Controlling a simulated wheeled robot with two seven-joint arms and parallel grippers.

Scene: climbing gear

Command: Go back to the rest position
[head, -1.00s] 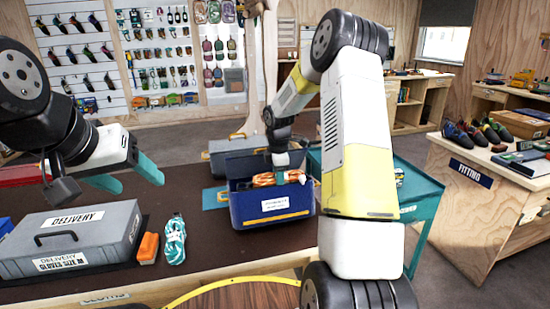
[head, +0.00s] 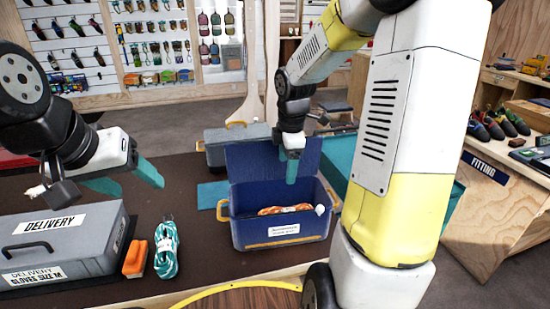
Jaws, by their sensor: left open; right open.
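My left gripper (head: 128,180) is open and empty, its teal fingers above the grey delivery box. My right gripper (head: 291,166) hangs above the open blue crate (head: 310,228), apart from what lies inside; its teal fingertips point down. An orange rope bundle (head: 284,210) lies in the crate, partly hidden by the front wall. My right arm covers part of the view to the right of the crate.
A grey delivery box (head: 95,252), an orange block (head: 135,259) and a teal-and-white rope coil (head: 167,247) stand on the dark table (head: 205,262). A grey toolbox (head: 228,143) is behind the crate. A fitting bench (head: 500,205) is at the right.

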